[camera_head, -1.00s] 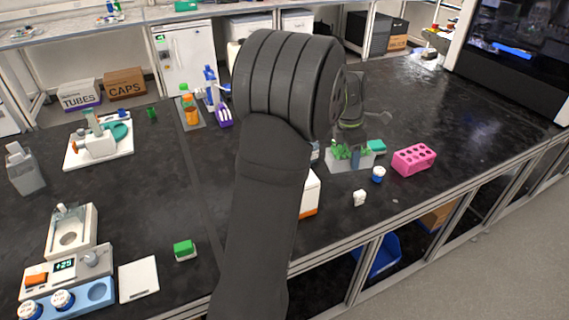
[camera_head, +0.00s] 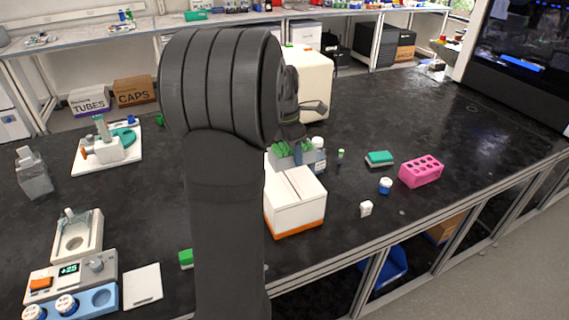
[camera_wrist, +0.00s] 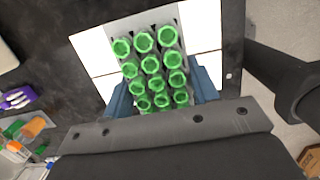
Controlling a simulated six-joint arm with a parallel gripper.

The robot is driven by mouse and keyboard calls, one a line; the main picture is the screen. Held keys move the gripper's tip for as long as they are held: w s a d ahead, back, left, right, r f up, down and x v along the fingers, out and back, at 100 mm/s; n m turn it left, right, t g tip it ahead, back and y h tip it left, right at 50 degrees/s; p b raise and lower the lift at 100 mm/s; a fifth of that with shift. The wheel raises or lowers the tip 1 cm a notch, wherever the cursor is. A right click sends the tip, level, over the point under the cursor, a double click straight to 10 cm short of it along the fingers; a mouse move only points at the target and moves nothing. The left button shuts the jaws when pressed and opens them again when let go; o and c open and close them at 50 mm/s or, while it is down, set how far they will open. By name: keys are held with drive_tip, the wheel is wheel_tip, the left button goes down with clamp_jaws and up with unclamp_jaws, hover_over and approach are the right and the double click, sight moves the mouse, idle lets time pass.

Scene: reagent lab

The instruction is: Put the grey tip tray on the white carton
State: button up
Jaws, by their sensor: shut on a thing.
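My gripper (camera_head: 298,152) is shut on the grey tip tray (camera_head: 281,161), which holds several green tips. In the wrist view the blue fingers (camera_wrist: 162,92) grip the tray from both sides, and the tips stand upright in rows. The white carton (camera_head: 296,198), with an orange base band, stands on the black bench. In the wrist view its white top (camera_wrist: 91,50) shows beneath and on both sides of the tray. The tray is over the back part of the carton. I cannot tell whether they touch. My arm hides the carton's left side.
A white bottle (camera_head: 319,148) stands close behind the tray on the right. A green-capped vial (camera_head: 341,156), a teal block (camera_head: 379,158), a blue-white jar (camera_head: 385,186), a small white piece (camera_head: 366,208) and a pink rack (camera_head: 421,171) lie further right.

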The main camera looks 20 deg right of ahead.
sight(283, 145)
drive_tip(key=shift+w+a+f, duration=0.35)
drive_tip(key=shift+w+f, duration=0.1)
drive_tip(key=shift+w, duration=0.15)
drive_tip(key=shift+w+a+f, duration=0.3)
drive_tip(key=shift+w+f, duration=0.1)
drive_tip(key=shift+w, duration=0.2)
drive_tip(key=shift+f, duration=2)
drive_tip(key=shift+f, duration=0.1)
drive_tip(key=o, duration=1)
drive_tip(key=r, duration=0.4)
drive_tip(key=a+r, duration=0.1)
drive_tip(key=r, duration=0.7)
drive_tip(key=shift+a, duration=0.4)
